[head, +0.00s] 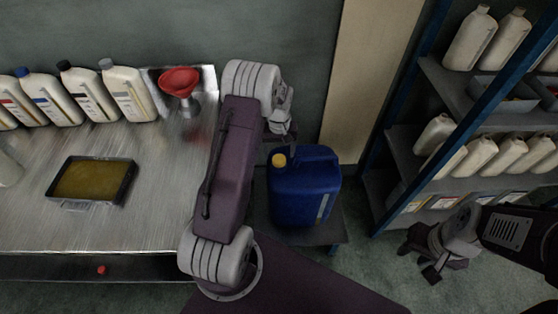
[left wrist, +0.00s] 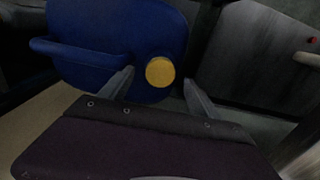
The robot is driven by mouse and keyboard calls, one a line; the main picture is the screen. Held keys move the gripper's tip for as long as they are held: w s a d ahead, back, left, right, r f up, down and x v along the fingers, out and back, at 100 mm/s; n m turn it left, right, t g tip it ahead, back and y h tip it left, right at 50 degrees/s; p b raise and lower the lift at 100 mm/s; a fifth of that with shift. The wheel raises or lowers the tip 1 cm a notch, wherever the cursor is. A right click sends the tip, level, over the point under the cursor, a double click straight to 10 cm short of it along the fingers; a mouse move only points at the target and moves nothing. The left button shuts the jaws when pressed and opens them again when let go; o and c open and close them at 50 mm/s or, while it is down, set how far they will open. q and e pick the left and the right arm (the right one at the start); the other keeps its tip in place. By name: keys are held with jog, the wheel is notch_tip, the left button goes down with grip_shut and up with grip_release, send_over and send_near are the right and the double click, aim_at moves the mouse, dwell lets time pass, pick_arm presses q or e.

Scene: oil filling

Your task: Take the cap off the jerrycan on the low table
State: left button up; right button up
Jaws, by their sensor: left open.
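The blue jerrycan (head: 305,192) stands upright on the low table (head: 335,233), right of the metal bench in the head view. Its yellow cap (head: 279,160) is on its top. My left gripper (head: 281,143) is just above the cap, partly hidden by my own arm. In the left wrist view the jerrycan (left wrist: 112,40) fills the upper left. The yellow cap (left wrist: 160,72) shows between the two spread fingers of my left gripper (left wrist: 158,77), with a gap on each side. My right gripper (head: 430,268) hangs at the lower right, away from the jerrycan; its finger opening is unclear.
The metal bench (head: 150,215) holds several white bottles, a tray of oil (head: 95,181) and a red funnel (head: 180,82). A blue-framed shelf (head: 410,100) with bottles stands at right. Open floor (head: 375,255) lies between the low table and my right gripper.

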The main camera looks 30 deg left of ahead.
aim_at(279, 159)
pick_arm(q)
notch_tip(279, 159, down, 3)
jog(key=shift+f, duration=0.15)
jog(key=c, duration=1.4)
jog(key=shift+r, duration=0.6)
notch_tip(279, 159, up, 3)
jog(key=d+r, duration=0.2)
jog(key=d, duration=0.2)
jog(key=d+r+p, duration=0.1)
jog(key=d+r, duration=0.1)
jog(key=d, duration=0.1)
jog(key=d+r, duration=0.3)
jog(key=d, duration=0.1)
jog(key=shift+d, duration=0.35)
